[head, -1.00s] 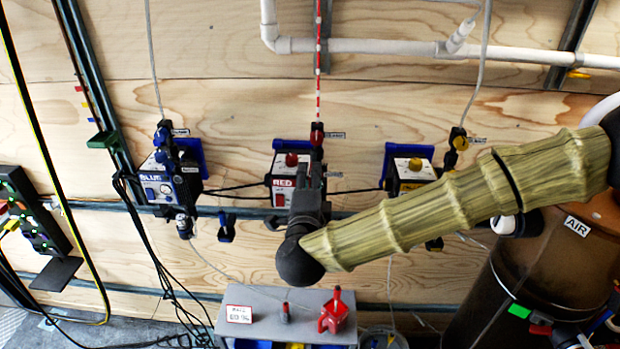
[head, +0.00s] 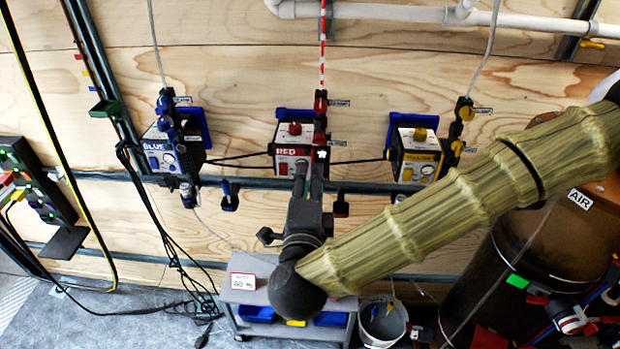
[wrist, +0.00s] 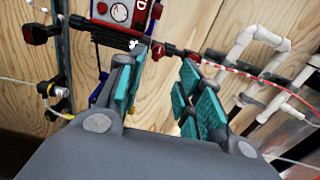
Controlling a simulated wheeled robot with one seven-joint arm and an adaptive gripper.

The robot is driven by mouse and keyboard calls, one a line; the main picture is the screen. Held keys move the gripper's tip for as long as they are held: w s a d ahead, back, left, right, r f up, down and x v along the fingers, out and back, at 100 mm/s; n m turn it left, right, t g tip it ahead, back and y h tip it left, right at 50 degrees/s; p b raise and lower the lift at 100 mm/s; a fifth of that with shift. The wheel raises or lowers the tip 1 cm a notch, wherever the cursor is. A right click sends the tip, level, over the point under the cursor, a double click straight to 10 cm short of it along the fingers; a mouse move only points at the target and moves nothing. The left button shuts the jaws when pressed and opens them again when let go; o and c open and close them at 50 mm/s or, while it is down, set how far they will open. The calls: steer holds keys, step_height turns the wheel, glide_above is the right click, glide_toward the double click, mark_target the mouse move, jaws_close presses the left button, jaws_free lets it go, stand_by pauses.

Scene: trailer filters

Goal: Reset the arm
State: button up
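My arm, in a ribbed olive sleeve, comes in from the right in the head view and bends at a dark joint low in the middle. My gripper (head: 309,172) points up toward the wall, in front of the lower part of the red-labelled unit (head: 286,146). In the wrist view my gripper (wrist: 163,62) has its two teal-padded fingers spread apart, with nothing held between them. The red-labelled unit (wrist: 125,14) shows beyond the left finger. I cannot tell the exact gap between the fingertips and the unit.
A blue-labelled unit (head: 160,152) and a yellow-labelled unit (head: 420,152) flank it on the wooden wall. A grey cart (head: 262,297) stands below, partly behind my arm. A bucket (head: 383,322) and a brown AIR tank (head: 535,255) are at lower right. Cables hang at left.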

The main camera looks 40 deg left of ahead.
stand_by(0.3)
steer(key=d+f+n+g+h, duration=0.1)
steer(key=d+f+n+g, duration=0.15)
steer(key=d+f, duration=0.6)
steer(key=d+f+n+g+h, duration=0.1)
steer(key=d+f+n+g, duration=0.2)
steer(key=f, duration=1)
steer(key=d+f+n+g+h, duration=0.1)
steer(key=d+f+n+g, duration=0.1)
steer(key=d+f, duration=0.7)
steer(key=s+d+f+n+g+h+b, duration=0.1)
steer(key=s+d+f+g+h, duration=0.15)
steer(key=d+f, duration=0.4)
steer(key=s+d+f+n+g+h, duration=0.1)
steer(key=s+d+f, duration=0.2)
steer(key=d+f, duration=0.35)
steer(key=s+d+f+n+g+h, duration=0.1)
steer(key=s+d, duration=0.4)
steer(key=d, duration=0.5)
steer(key=s+d+f+g+h, duration=0.2)
steer(key=s+d, duration=0.4)
steer(key=d, duration=0.3)
steer(key=shift+d+f+n+g, duration=0.35)
steer(key=shift+f+g, duration=0.25)
steer(key=shift+f, duration=0.05)
